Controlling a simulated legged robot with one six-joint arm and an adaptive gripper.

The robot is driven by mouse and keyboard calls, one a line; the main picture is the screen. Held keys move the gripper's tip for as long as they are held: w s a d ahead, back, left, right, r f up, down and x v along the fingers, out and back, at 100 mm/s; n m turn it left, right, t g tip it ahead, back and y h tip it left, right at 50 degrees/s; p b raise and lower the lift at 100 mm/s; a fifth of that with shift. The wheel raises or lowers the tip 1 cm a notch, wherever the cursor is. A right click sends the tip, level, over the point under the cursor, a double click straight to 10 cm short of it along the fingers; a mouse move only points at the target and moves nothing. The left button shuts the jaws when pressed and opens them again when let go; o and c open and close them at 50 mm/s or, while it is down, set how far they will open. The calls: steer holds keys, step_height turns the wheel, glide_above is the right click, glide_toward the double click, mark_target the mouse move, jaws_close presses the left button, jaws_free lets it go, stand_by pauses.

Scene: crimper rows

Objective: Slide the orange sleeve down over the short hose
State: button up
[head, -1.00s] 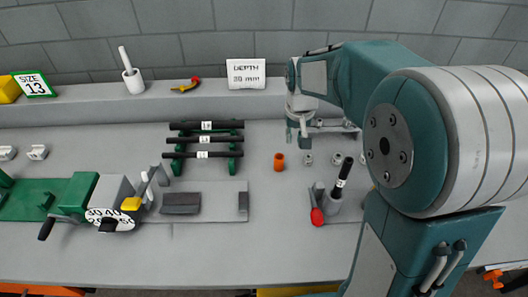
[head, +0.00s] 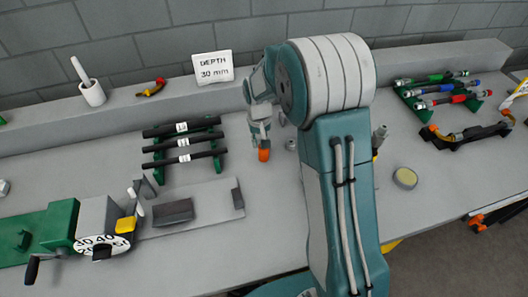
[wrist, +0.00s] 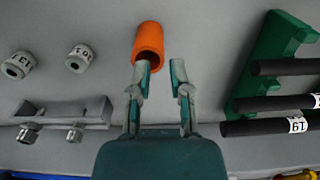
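The orange sleeve (head: 264,155) is on the bench right of the hose rack, directly below my gripper (head: 260,128). In the wrist view the sleeve (wrist: 148,40) has its open end toward me. My gripper (wrist: 160,66) is open there. The left fingertip overlaps the sleeve's near end, and the right fingertip is apart from it to the right. I cannot tell whether the left finger touches it. The black hose in its upright holder, seen earlier, is now hidden behind my arm.
Black labelled hoses (head: 178,144) lie on a green rack. A depth sign reading 30 mm (head: 213,67) stands behind. The green crimper with a dial (head: 103,245) is at the left. Coloured hoses (head: 438,89) and a yellow disc (head: 405,178) are at the right. Grey rings (wrist: 80,58) lie near the sleeve.

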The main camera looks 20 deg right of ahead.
mark_target(259, 159)
steer(key=f, duration=0.4)
steer(key=shift+a+f, duration=0.35)
steer(key=shift+f, duration=0.05)
steer(key=shift+d+f, duration=0.1)
steer(key=shift+f, duration=0.2)
steer(key=shift+d, duration=0.1)
steer(key=shift+c, duration=0.3)
jaws_close()
steer(key=shift+r, duration=0.1)
